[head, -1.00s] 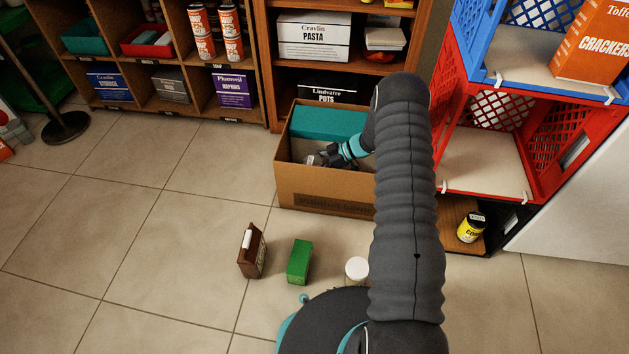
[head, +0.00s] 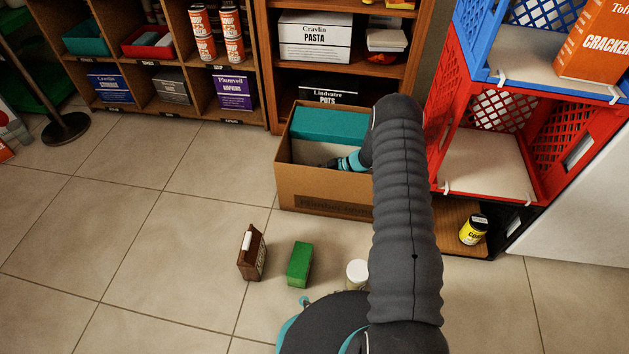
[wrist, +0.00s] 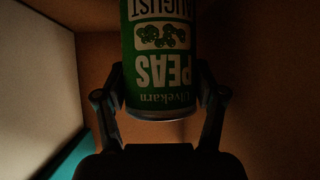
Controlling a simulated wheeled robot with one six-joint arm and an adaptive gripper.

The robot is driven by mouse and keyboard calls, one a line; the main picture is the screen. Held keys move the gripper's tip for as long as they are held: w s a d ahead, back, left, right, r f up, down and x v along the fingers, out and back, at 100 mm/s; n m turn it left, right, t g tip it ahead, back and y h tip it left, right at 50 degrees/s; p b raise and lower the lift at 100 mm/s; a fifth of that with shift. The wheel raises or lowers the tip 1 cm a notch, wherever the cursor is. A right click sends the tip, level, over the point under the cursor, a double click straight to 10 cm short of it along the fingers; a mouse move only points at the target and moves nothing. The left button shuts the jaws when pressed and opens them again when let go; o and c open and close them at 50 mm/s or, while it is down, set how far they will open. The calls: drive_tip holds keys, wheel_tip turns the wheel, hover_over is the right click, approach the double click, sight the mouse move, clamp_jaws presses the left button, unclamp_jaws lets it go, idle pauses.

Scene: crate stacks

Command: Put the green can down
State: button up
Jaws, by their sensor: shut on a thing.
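In the wrist view my gripper (wrist: 160,100) is shut on the green can (wrist: 160,60), with a finger on each side of it. The can's label reads "PEAS" and appears upside down in that view. Brown cardboard walls surround it. In the head view my arm reaches down into the cardboard box (head: 325,188), which stands on the floor in front of the shelves. The fingers and the can are hidden there by the box's front wall and my arm. Whether the can touches the box's bottom cannot be told.
A brown carton (head: 251,255), a green box (head: 299,264) and a white-lidded jar (head: 357,272) stand on the floor in front. Red crate (head: 485,165) and blue crate (head: 510,60) are stacked at right.

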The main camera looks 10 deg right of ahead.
drive_tip(key=o, duration=1.3)
drive_tip(key=shift+c, duration=0.2)
drive_tip(key=shift+r, duration=0.2)
drive_tip(key=p+v, duration=0.1)
drive_tip(key=v, duration=0.6)
drive_tip(key=shift+d, duration=0.25)
